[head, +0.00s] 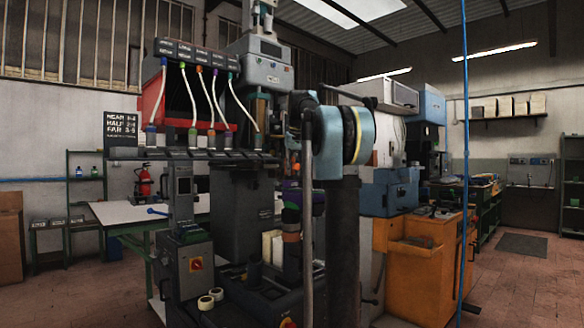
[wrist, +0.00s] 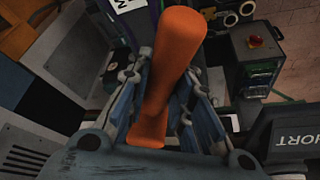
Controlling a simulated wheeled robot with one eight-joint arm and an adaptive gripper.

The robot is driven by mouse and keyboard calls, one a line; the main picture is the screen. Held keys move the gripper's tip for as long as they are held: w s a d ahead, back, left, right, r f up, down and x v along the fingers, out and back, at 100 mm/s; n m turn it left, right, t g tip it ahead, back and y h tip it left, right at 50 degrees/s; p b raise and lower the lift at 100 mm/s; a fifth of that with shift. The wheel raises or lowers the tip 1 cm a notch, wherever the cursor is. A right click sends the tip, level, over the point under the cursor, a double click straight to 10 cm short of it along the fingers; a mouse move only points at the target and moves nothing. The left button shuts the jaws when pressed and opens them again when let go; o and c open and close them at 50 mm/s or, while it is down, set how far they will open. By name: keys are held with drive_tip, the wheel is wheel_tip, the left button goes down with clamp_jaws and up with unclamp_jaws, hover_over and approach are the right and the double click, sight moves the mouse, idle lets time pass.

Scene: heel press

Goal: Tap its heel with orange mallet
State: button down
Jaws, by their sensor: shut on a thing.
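The orange mallet (wrist: 178,45) fills the middle of the wrist view, its wide rounded part at the top and a narrower part running down between the fingers. My gripper (wrist: 163,85) is shut on it, with a blue-grey finger on each side. In the head view, my arm hides part of the press (head: 236,205), and I cannot make out the gripper clearly there. An orange patch beside a purple part shows left of my arm, too small to identify. I cannot pick out the heel in either view.
A rack of labelled boxes (head: 195,54) with pale tubes stands at the upper left. A dark sign (head: 122,127) reads near, half, far.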

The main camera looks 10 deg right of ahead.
wheel_tip(320, 180, down, 2)
drive_tip(key=shift+f, duration=0.2)
drive_tip(key=shift+r, duration=2.3)
wheel_tip(320, 180, down, 5)
drive_tip(key=shift+r, duration=2.45)
drive_tip(key=shift+r, duration=2.5)
